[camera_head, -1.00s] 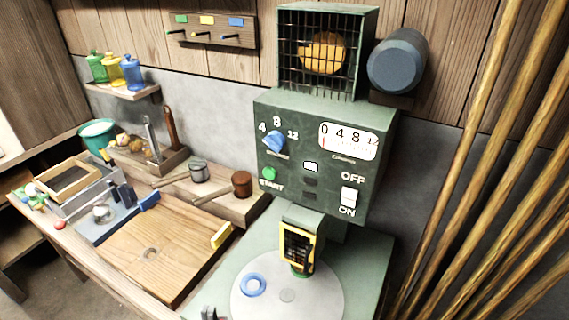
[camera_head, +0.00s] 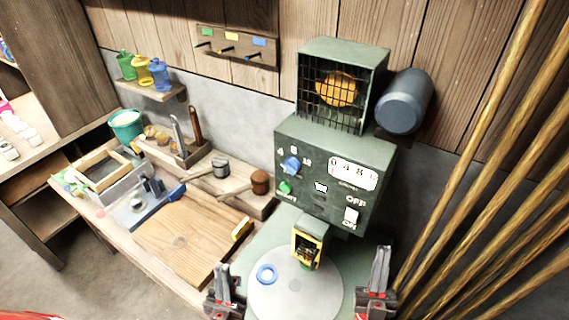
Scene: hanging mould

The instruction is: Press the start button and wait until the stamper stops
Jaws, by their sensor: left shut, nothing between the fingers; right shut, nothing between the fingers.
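The green start button (camera_head: 285,188) is at the lower left of the front of the dark green machine (camera_head: 328,205), with blurred lettering under it. The stamper head (camera_head: 307,246), framed in yellow, hangs below the control box over a round grey plate (camera_head: 300,296). A blue ring (camera_head: 267,274) lies on the plate's left part. My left gripper (camera_head: 222,282) is shut and empty at the plate's left, below the button and apart from it. My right gripper (camera_head: 380,265) is shut and empty to the right of the plate, clear of the machine's front.
The panel also has a blue knob (camera_head: 291,165), a white dial (camera_head: 353,175) and a white OFF/ON switch (camera_head: 351,215). A wooden board (camera_head: 185,245) and ladles lie on the left bench. Long wooden poles (camera_head: 470,190) lean at the right.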

